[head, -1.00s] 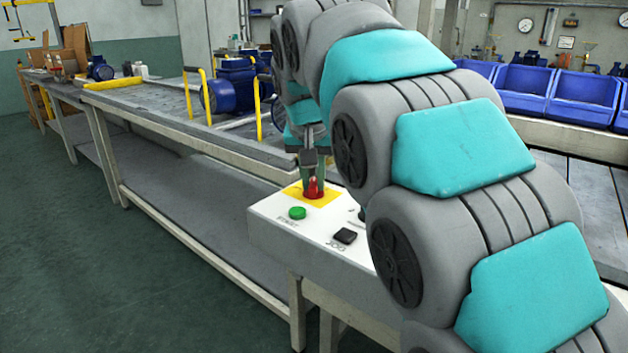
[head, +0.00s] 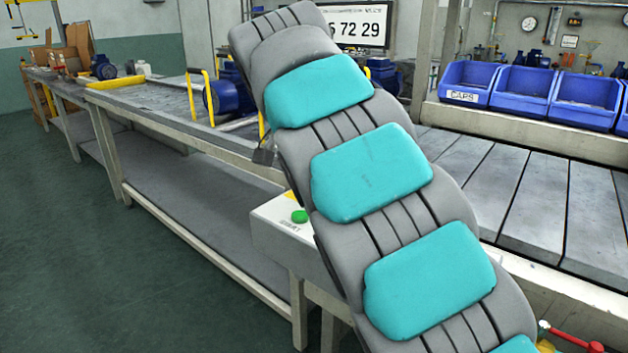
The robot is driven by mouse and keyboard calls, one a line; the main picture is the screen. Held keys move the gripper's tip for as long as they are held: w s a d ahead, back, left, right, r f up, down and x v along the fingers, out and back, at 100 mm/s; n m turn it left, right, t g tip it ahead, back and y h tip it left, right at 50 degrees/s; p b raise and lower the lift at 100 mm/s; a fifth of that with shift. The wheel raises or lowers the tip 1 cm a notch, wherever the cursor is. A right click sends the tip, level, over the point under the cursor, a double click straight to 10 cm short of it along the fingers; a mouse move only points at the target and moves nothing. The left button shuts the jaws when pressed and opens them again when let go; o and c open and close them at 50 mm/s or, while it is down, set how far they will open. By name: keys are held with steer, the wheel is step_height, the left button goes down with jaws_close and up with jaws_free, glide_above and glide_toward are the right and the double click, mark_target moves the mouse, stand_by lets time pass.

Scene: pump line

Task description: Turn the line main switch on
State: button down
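The white control box (head: 270,232) stands at the front end of the long bench, and my arm covers most of its top. Its green START button (head: 299,216) shows at the arm's left edge. Only a sliver of the yellow plate (head: 291,195) shows behind the arm. The red switch on that plate is hidden, so its position cannot be seen. My gripper is mostly hidden behind my arm. A small dark grey piece (head: 263,155) at the arm's left edge seems to belong to it. Its fingers do not show.
The long bench (head: 170,118) runs to the back left, with blue pumps and yellow handles on it. Blue bins (head: 520,92) stand at the right above a slatted conveyor (head: 535,195). A red-handled fitting (head: 570,336) is at the lower right. The green floor at left is clear.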

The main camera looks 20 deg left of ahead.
steer(key=shift+r, duration=0.15)
steer(key=c, duration=0.8)
jaws_free()
